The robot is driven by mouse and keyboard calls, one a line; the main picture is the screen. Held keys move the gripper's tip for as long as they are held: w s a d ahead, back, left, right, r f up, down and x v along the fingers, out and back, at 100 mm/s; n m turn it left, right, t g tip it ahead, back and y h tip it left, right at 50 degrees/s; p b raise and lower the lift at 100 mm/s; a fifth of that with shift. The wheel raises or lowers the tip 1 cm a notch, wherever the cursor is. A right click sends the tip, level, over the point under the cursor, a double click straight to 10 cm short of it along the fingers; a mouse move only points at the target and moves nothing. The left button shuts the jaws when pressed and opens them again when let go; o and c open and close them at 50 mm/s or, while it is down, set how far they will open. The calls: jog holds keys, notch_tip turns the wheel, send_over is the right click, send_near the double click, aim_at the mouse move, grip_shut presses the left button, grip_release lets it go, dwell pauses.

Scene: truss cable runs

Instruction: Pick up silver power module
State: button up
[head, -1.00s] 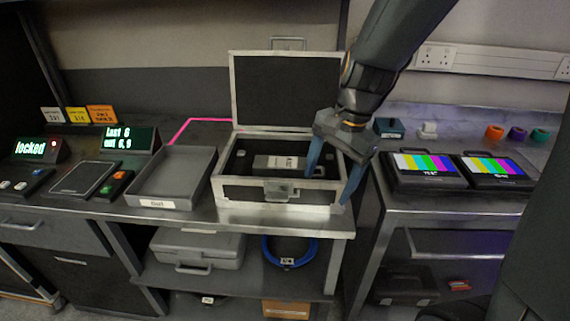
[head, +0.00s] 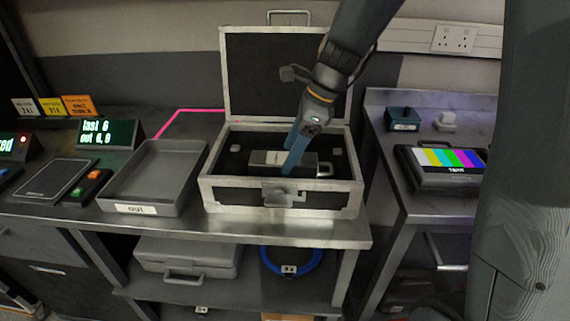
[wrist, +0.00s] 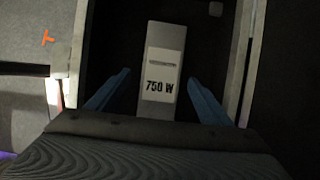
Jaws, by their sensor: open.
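The silver power module (head: 268,157) lies in the dark foam of an open flight case (head: 230,198) with silver edges. In the wrist view the module (wrist: 160,60) is a grey block with a white label reading "750 W". My gripper (head: 289,172) has its blue fingers down in the case at the module. In the wrist view my open fingers (wrist: 158,100) stand on either side of the module's near part, with a gap on each side. The fingers partly hide the module in the head view.
The case lid (head: 270,75) stands upright behind. A grey tray (head: 125,190) labelled "out" sits left of the case. A control pad (head: 90,187) with buttons is further left. A colour-bar monitor (head: 448,170) stands on the right bench. A gap separates the two benches.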

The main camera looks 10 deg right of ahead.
aim_at(285, 158)
jog(key=shift+x, duration=1.55)
jog(key=shift+w+a, duration=0.1)
jog(key=c, duration=1.6)
